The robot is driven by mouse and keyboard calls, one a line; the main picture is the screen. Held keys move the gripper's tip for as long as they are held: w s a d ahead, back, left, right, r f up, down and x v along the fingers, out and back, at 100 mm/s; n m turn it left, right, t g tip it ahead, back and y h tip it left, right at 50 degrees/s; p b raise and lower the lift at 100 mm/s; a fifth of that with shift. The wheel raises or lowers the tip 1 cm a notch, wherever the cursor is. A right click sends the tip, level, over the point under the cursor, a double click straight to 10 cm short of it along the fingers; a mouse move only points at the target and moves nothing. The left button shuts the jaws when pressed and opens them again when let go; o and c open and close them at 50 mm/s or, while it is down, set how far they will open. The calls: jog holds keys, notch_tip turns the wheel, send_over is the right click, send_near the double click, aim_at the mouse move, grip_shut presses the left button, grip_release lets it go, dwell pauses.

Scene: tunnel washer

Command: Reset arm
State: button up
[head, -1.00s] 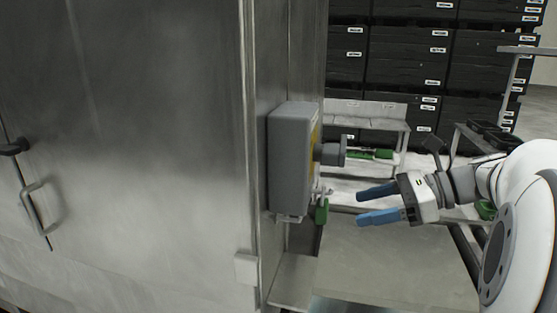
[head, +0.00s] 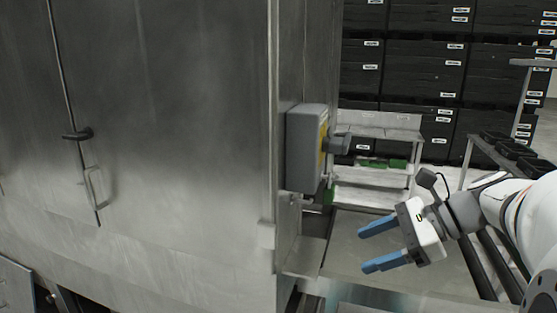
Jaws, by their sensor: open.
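My gripper (head: 375,247) is at the right in the head view, with two blue fingers spread apart and nothing between them. Its fingers point left, over the metal surface beside the washer. It is apart from the grey switch box (head: 304,150), which is fixed to the washer's side wall above and to the left of the fingers. The box has a yellow face and a dark grey knob (head: 341,144). My white arm reaches in from the right edge.
The steel washer cabinet (head: 180,120) with a door handle (head: 92,187) fills the left. A metal step rack (head: 385,125) with green items stands behind. Black crates (head: 425,65) are stacked at the back. A roller conveyor (head: 484,262) runs under my arm.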

jog(key=s+a+f+n+h, duration=0.2)
jog(key=s+f+n+h, duration=0.8)
jog(key=n, duration=0.9)
notch_tip(320, 180, down, 4)
jog(key=shift+s+r+t+h+b, duration=0.2)
jog(key=shift+s+t+h+b, duration=0.25)
jog(key=shift+s, duration=0.15)
jog(key=shift+c, duration=0.3)
